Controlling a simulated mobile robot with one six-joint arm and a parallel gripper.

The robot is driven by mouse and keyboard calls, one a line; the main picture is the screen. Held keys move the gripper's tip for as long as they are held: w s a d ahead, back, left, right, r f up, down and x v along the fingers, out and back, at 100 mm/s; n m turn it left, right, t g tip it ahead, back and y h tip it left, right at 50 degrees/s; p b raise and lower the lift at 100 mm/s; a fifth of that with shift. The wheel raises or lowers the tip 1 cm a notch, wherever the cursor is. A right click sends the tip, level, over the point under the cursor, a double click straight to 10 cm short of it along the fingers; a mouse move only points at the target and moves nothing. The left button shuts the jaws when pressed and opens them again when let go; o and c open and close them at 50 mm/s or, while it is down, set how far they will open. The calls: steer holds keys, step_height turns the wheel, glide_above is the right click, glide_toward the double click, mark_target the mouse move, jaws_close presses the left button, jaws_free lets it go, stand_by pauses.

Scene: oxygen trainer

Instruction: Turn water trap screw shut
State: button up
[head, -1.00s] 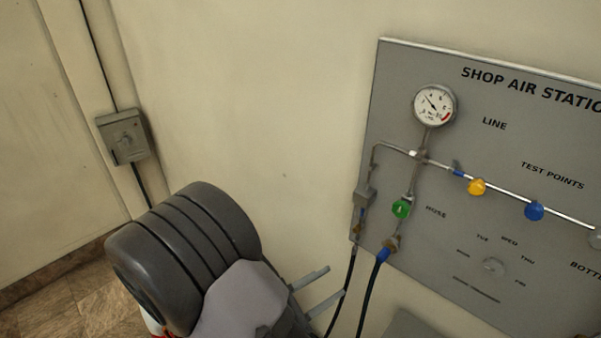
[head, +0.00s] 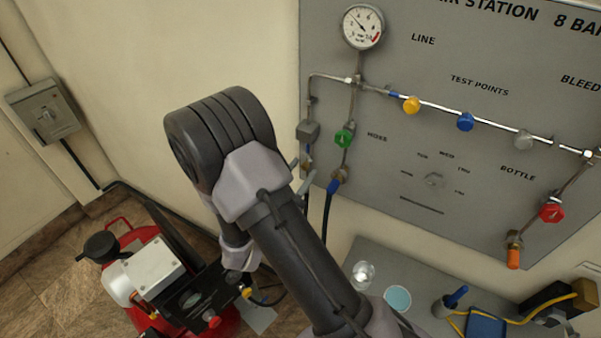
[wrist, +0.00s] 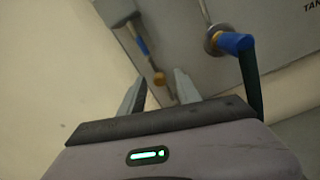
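The water trap (head: 308,132) is a small grey block with a blue section under it, at the left edge of the panel. A small brass screw (wrist: 158,78) shows at the lower end of the blue section in the wrist view. My gripper (wrist: 160,86) is open, with its two fingers apart and nothing between them. The brass screw appears just beyond the fingertips, roughly in line with the gap; contact cannot be told. In the head view my fingers (head: 302,178) partly cover the trap's lower end.
A blue hose fitting (wrist: 235,42) with a black hose is close right of my gripper. The green valve (head: 344,137) and gauge (head: 363,27) are above. A grey bench (head: 375,258) with cups is at lower right. A red compressor (head: 150,275) stands on the floor.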

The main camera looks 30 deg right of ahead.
steer(key=shift+c, duration=0.3)
jaws_close()
